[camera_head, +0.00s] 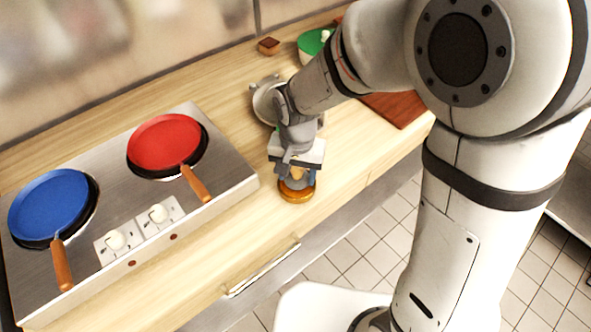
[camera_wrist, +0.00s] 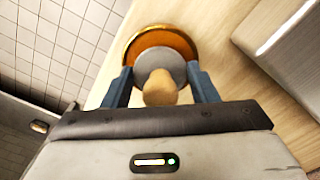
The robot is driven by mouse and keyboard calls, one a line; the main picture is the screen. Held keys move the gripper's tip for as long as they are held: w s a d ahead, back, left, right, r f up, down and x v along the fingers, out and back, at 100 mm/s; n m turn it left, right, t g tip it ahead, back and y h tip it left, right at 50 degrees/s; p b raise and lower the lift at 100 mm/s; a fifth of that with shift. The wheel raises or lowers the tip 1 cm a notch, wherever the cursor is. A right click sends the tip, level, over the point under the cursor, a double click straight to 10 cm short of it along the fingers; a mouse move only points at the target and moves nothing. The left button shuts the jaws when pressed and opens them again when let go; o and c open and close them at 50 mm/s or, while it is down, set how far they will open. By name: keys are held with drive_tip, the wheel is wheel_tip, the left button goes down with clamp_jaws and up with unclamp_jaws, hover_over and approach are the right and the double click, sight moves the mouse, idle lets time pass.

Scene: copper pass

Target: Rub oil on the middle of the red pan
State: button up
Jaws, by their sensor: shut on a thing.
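The red pan (camera_head: 165,143) sits on the right burner of the steel stove (camera_head: 228,172), its wooden handle pointing down-right. My gripper (camera_head: 297,178) is right of the stove, low over the counter's front edge. In the wrist view my gripper (camera_wrist: 160,84) is shut on the wooden knob (camera_wrist: 160,90) of an oil applicator with a round grey disc (camera_wrist: 158,62). The disc is over a gold-rimmed amber oil dish (camera_wrist: 150,32). The dish also shows under my gripper in the head view (camera_head: 298,195). I cannot tell whether the disc touches the oil.
A blue pan (camera_head: 52,203) sits on the left burner. Two white stove knobs (camera_head: 158,212) are in front. Behind my gripper are a grey pot (camera_head: 264,103), a small brown block (camera_head: 268,46), a green-topped bowl (camera_head: 311,43) and a reddish board (camera_head: 405,108). Counter between stove and dish is clear.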

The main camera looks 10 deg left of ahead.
drive_tip(key=shift+s+f+b, duration=0.1)
drive_tip(key=shift+f+b, duration=0.35)
drive_tip(key=shift+f, duration=0.1)
idle(2.0)
drive_tip(key=shift+r+p, duration=2.6)
drive_tip(key=shift+r, duration=1.05)
drive_tip(key=shift+f, duration=0.1)
